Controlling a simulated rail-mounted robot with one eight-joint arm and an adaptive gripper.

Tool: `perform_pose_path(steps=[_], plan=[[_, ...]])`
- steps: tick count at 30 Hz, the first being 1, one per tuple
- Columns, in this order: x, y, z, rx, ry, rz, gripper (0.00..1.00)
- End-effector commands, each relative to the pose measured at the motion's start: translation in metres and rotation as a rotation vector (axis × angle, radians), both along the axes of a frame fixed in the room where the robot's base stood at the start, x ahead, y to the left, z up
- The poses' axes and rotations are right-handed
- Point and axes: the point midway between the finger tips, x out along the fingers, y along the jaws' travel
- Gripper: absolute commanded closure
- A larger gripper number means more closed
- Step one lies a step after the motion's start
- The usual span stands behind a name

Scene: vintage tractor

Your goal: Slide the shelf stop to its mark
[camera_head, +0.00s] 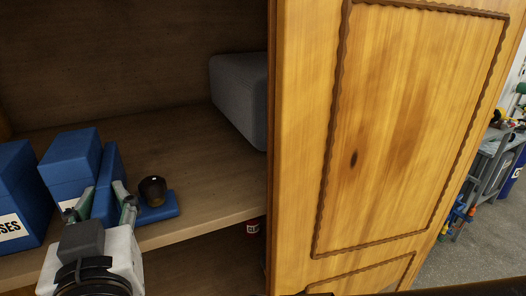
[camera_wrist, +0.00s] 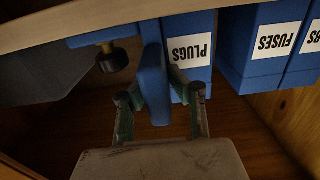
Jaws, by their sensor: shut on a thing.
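The shelf stop is a blue L-shaped piece with an upright plate (camera_head: 109,180) and a flat foot carrying a dark round knob (camera_head: 152,190). It stands on the wooden shelf, its plate close beside a blue box. The stop also shows in the wrist view (camera_wrist: 154,85), where the picture is upside down. My gripper (camera_head: 105,193) is shut on the upright plate, one finger on each side; the fingers also show in the wrist view (camera_wrist: 155,70). The foot and knob point right, away from the boxes. I cannot make out the mark.
Blue boxes, one labelled PLUGS (camera_wrist: 199,50) and one labelled FUSES (camera_wrist: 262,42), stand left of the stop in the head view. A grey block (camera_head: 240,97) sits farther back right. Bare shelf (camera_head: 195,165) lies between. A wooden door (camera_head: 400,120) closes off the right.

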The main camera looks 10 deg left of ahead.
Motion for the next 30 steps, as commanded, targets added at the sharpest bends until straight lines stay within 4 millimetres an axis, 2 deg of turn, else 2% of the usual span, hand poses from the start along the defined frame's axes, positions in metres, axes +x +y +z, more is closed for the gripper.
perform_pose_path(steps=[29,30], plan=[[-0.018,0.028,0.000,0.000,0.000,0.001,1.00],[-0.018,0.028,0.000,0.000,0.000,0.001,0.80]])
